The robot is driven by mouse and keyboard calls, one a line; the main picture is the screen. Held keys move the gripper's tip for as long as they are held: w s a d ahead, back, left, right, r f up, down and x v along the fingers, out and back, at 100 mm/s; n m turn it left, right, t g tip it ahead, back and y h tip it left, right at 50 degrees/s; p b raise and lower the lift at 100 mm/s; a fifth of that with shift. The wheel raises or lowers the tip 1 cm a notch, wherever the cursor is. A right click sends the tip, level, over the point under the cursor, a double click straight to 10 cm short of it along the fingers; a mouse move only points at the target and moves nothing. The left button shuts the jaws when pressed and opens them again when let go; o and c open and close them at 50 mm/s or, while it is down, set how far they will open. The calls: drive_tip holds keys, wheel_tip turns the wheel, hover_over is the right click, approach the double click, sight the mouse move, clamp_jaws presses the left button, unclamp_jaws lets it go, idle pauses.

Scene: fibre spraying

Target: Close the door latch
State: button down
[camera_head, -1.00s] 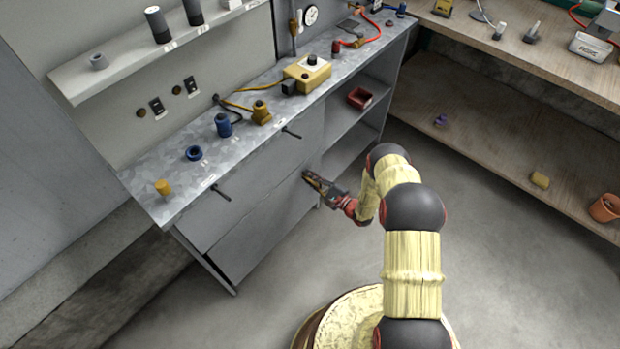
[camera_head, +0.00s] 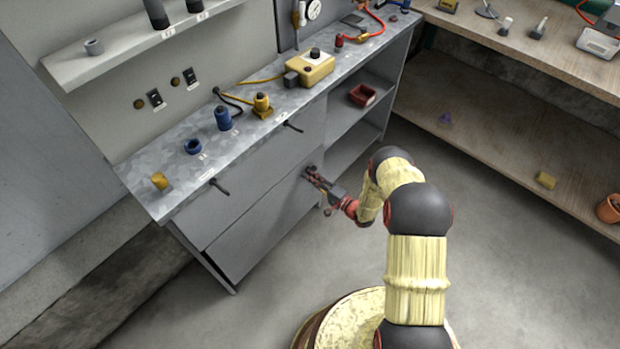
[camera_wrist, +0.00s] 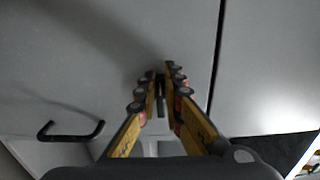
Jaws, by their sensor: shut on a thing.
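My gripper (camera_head: 312,175) is at the front of the grey cabinet, near the upper right corner of its lower door panel (camera_head: 262,232). In the wrist view, the two yellow fingers with dark, red-marked pads (camera_wrist: 160,88) are shut on a small dark latch (camera_wrist: 161,104). The latch stands out from the grey panel (camera_wrist: 85,60), just left of a dark vertical gap. In the head view the fingers hide the latch. How far it is turned is hard to tell.
A black bar handle (camera_wrist: 72,131) shows at lower left in the wrist view. Open shelves with a red bin (camera_head: 362,95) are right of the doors. The worktop (camera_head: 180,130) carries several fittings and a yellow box (camera_head: 310,68). The floor in front is clear.

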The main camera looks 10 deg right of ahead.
drive_tip(key=shift+f, duration=0.1)
idle(0.3)
drive_tip(key=c, duration=1.9)
unclamp_jaws()
drive_tip(key=v, duration=1.2)
